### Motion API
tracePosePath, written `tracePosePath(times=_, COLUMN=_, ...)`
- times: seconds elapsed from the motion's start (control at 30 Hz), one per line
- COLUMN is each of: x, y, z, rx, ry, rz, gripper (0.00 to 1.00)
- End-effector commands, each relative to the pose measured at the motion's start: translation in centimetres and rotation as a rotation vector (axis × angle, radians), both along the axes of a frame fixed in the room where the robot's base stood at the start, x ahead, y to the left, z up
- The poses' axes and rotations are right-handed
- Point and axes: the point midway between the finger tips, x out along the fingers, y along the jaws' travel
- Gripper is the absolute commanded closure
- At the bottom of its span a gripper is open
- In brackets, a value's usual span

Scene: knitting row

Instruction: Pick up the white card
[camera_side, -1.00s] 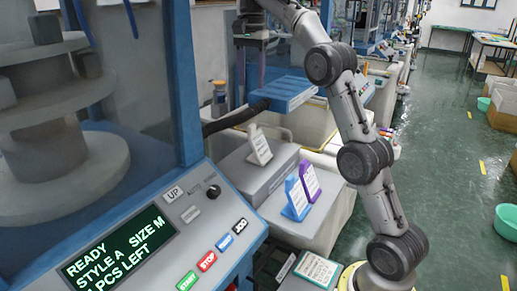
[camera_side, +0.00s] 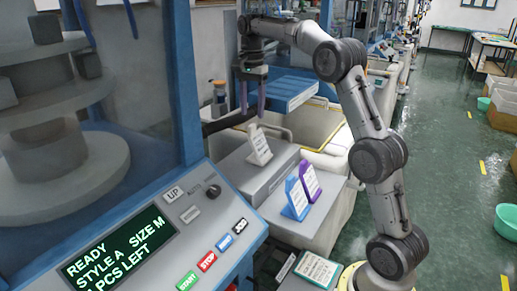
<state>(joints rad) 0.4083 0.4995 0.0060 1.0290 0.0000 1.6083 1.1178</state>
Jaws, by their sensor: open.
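The white card (camera_side: 259,146) stands tilted on the grey box top, with small dark print on its face. My gripper (camera_side: 252,112) points down above and slightly left of the white card, its two fingers apart and empty. The fingertips look a short way above the card's top edge; the exact depth between them is hard to tell.
A blue card (camera_side: 296,198) and a purple card (camera_side: 310,180) stand on the lower light ledge in front. A blue panel (camera_side: 290,92) lies behind my gripper. The machine's control panel (camera_side: 190,235) fills the lower left.

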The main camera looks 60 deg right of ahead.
Motion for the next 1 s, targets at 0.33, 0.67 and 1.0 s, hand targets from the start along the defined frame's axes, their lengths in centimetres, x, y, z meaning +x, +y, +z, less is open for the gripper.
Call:
tracePosePath(times=0.33, x=-0.6, y=-0.2, z=-3.4, rx=0.001, ry=0.002, rz=-0.001, gripper=0.45)
tracePosePath(times=0.67, x=-0.5, y=-0.2, z=-5.5, rx=-0.001, ry=-0.002, rz=0.000, gripper=0.45)
tracePosePath(times=1.0, x=-0.5, y=-0.2, z=-5.4, rx=-0.001, ry=-0.001, rz=0.000, gripper=0.85)
